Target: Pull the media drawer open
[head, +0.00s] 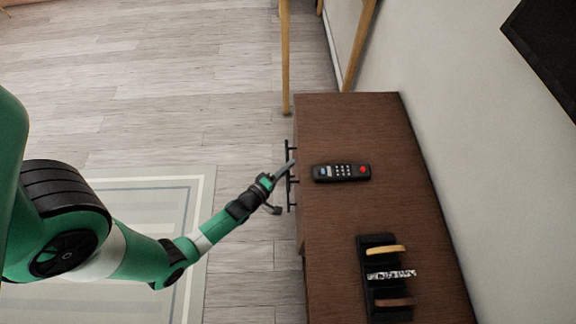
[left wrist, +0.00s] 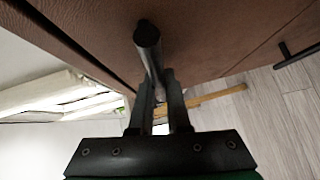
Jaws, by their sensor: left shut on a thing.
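The media drawer is in the dark brown wooden cabinet (head: 330,225) right of centre in the head view. Black bar handles (head: 289,152) stick out from the cabinet's left side. My left gripper (head: 284,182) is at this side. In the left wrist view its two fingers (left wrist: 160,90) are shut on a black bar handle (left wrist: 148,42) in front of the brown drawer front (left wrist: 200,25). From above the front is mostly hidden, and I cannot clearly see a gap at the drawer. My right gripper is not in view.
A black remote (head: 341,172) and a black rack (head: 377,255) with several small items lie on the cabinet top. A wooden leg (head: 285,60) stands past its far end. A striped rug (head: 190,205) lies on the floor.

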